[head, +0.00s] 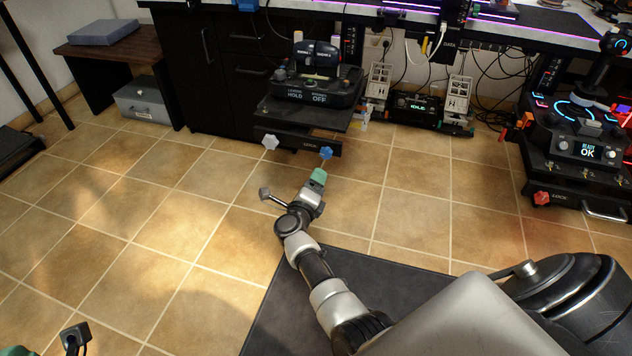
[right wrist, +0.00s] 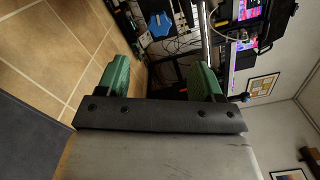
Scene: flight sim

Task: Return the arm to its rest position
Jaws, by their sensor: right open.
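My right arm reaches up the middle of the head view from the lower right. Its gripper (head: 319,176) has green fingers and hangs over the tiled floor, in front of a low black unit (head: 300,142). In the right wrist view the two green fingers (right wrist: 160,80) stand wide apart with nothing between them. A blue knob (head: 326,153) shows just past the fingertips in the head view; it appears apart from them. At the lower left edge, a green piece and a dark block are possibly parts of my left gripper; its jaws are not visible.
A control console (head: 318,90) stands above the low unit, with a white knob (head: 270,142) at its left. A flight-stick panel (head: 575,150) stands at the right, with a red knob (head: 542,198). A desk (head: 400,22) runs along the back.

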